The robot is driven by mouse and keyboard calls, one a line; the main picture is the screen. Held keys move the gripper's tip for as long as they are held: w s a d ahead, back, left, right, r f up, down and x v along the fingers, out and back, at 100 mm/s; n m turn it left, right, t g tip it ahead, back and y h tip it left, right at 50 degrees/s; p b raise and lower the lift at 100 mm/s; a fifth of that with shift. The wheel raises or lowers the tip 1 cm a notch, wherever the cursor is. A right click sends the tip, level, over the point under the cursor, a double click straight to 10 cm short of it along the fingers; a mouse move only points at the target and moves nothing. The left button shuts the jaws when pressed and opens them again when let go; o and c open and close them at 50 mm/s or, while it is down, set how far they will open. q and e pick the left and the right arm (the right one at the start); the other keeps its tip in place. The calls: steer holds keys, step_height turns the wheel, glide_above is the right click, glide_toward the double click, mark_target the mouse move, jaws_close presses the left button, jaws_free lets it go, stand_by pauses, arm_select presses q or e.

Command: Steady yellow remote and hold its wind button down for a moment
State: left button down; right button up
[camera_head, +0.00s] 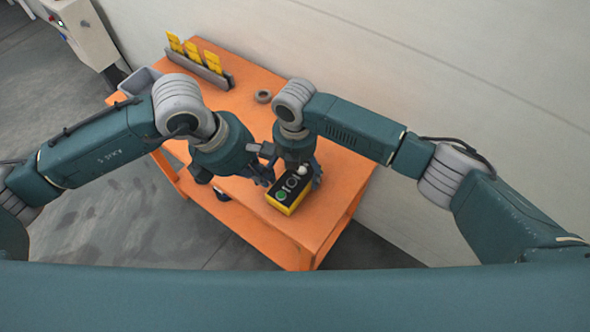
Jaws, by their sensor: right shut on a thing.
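The yellow remote (285,207) with a black top face lies on the orange table near its front end. Its face shows a green button (282,195), a white knob (302,171) and some round pale markings. My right gripper (304,178) comes down over the far end of the remote and is shut on it, its fingers partly hidden by the wrist. My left gripper (267,179) is just left of the remote, pointing toward it. Its fingers are small and dark here, so I cannot tell whether they touch the remote or how far apart they are.
A pale wall (440,75) runs along the right side. Grey floor lies to the left.

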mark_target(279, 197)
stand_by(0.3)
arm_select(q)
steer(key=d+t+h, duration=0.1)
steer(key=d+r+n+t+h, duration=0.1)
steer(key=h, duration=0.1)
steer(key=w+d+r+n+t+h, duration=0.1)
steer(key=shift+d, duration=0.2)
stand_by(0.4)
steer(key=shift+s+f, duration=0.15)
steer(key=shift+f, duration=2.1)
steer(key=shift+s+f, duration=0.15)
steer(key=shift+f, duration=2.1)
steer(key=shift+f, duration=0.1)
steer(key=shift+f, duration=0.35)
